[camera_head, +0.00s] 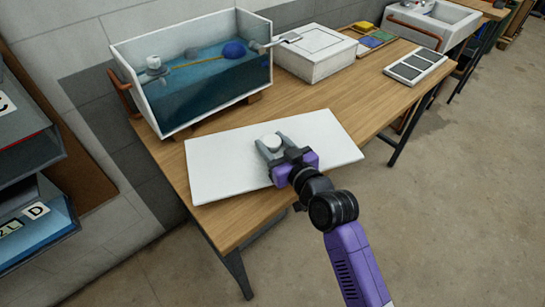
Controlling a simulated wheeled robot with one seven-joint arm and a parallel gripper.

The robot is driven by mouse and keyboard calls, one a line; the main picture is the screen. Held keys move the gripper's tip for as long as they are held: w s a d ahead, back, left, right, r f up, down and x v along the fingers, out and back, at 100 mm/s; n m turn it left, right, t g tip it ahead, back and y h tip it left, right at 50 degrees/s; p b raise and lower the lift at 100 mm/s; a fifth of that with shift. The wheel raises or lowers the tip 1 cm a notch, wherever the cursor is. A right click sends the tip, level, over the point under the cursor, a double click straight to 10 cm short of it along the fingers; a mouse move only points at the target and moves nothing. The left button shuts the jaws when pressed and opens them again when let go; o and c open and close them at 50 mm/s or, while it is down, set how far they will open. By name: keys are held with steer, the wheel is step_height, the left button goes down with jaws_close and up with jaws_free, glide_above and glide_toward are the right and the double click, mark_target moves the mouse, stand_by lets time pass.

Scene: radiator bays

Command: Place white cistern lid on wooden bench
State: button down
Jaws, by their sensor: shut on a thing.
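The white cistern lid (225,174) is a flat rectangular slab with a round knob (271,142) on top. It is over the front left part of the wooden bench (385,101) and looks level. I cannot tell whether it rests on the bench top or is held slightly above it. My gripper (270,146) is shut on the lid's knob, with a finger on each side. My arm comes in from the lower right. The lid hides the bench surface beneath it.
An open cistern tank (195,75) with water and a blue float (233,50) stands behind the lid. A white box (315,52), a coloured tray (375,36) and a grey-panelled white tray (415,66) are farther back right. Shelves with binders (30,200) stand left.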

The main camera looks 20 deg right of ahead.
steer(key=shift+f+b, duration=0.5)
steer(key=shift+f, duration=2)
steer(key=shift+f, duration=0.1)
steer(key=c, duration=0.7)
jaws_free()
steer(key=shift+c, duration=0.2)
steer(key=b+v, duration=0.1)
steer(key=v, duration=0.9)
steer(key=shift+s, duration=0.25)
steer(key=shift+v, duration=0.8)
